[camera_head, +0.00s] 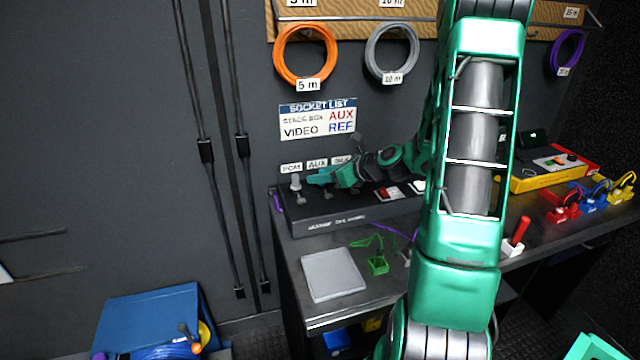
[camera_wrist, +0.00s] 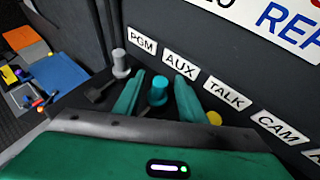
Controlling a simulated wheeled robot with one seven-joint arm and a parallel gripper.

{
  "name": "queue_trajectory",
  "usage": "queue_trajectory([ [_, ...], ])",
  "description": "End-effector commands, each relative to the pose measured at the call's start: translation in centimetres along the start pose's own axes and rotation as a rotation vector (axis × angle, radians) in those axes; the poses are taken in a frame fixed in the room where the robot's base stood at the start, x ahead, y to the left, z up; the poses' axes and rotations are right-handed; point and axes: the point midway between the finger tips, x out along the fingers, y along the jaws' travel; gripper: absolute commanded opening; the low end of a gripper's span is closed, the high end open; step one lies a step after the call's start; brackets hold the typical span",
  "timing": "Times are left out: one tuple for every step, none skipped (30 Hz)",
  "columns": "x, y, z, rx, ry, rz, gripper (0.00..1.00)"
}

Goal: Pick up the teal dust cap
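The teal dust cap (camera_wrist: 157,90) sits upright under the AUX label (camera_wrist: 180,66) in the wrist view. My gripper (camera_wrist: 160,76) is open, with one teal finger on each side of the cap and a visible gap to each. In the head view my gripper (camera_head: 316,179) is over the left part of the dark panel box (camera_head: 335,219), below the AUX label. The teal cap cannot be made out there, as my gripper and its like colour hide it.
A grey cap (camera_wrist: 120,62) stands left of the teal one under PGM, and a yellow cap (camera_wrist: 214,118) to its right, partly hidden by my gripper. The labelled wall rises close behind. A grey pad (camera_head: 333,274) and a green item (camera_head: 378,264) lie on the desk in front.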

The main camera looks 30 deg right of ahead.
Motion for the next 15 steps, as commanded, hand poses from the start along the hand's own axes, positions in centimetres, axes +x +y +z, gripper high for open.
queue_trajectory([
  [-0.01, -0.01, 0.0, 0.0, 0.0, 0.0, 0.37],
  [-0.02, -0.01, 0.0, 0.0, 0.0, 0.0, 0.37],
  [-0.02, -0.01, 0.0, 0.0, 0.0, 0.0, 0.35],
  [-0.02, -0.01, 0.0, 0.0, 0.0, 0.0, 0.28],
  [-0.03, -0.01, 0.0, 0.0, 0.0, 0.0, 0.2],
  [-0.03, -0.01, 0.0, 0.0, 0.0, 0.0, 0.11],
  [-0.03, -0.01, 0.0, 0.0, 0.0, 0.0, 0.04],
  [-0.03, -0.02, 0.0, 0.0, 0.0, 0.0, 0.0],
  [-0.03, -0.02, -0.01, 0.0, 0.0, 0.0, 0.0],
  [-0.03, -0.02, -0.01, 0.0, 0.0, 0.0, 0.0],
  [-0.04, -0.02, 0.0, 0.0, 0.0, 0.0, 0.0],
  [-0.04, -0.02, 0.0, 0.0, 0.0, 0.0, 0.0],
  [-0.04, -0.02, 0.0, 0.0, 0.0, 0.0, 0.0],
  [-0.04, -0.02, 0.0, 0.0, 0.0, 0.0, 0.0],
  [-0.04, -0.02, 0.0, 0.0, 0.0, 0.0, 0.0],
])
